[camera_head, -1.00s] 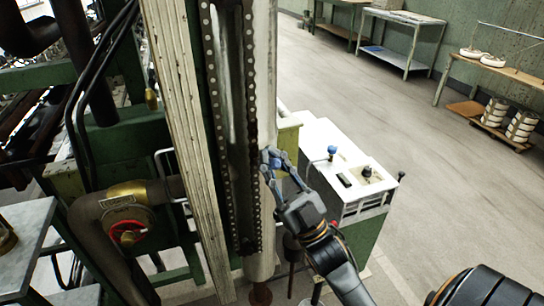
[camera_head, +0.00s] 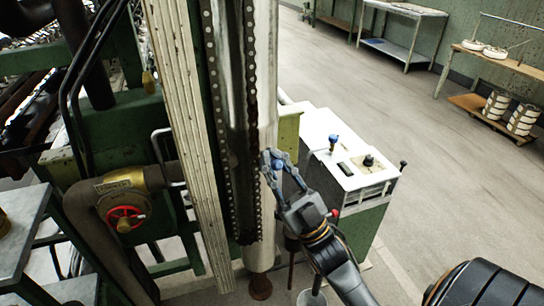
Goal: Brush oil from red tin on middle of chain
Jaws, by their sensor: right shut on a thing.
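The chain hangs in two long upright runs on a dark metal column, a left run (camera_head: 222,130) and a right run (camera_head: 253,130). My right gripper (camera_head: 274,161) is beside the right run, about midway down its visible length, in front of the pale round post. It is shut on a small blue thing (camera_head: 278,165), which may be the brush handle; the fingers hide most of it. I cannot tell whether bristles touch the chain. The red tin cannot be made out. My left gripper is out of view.
A white-topped control box (camera_head: 345,150) with knobs stands just right of my right gripper. A grey bucket (camera_head: 312,298) stands below. Open floor lies at right.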

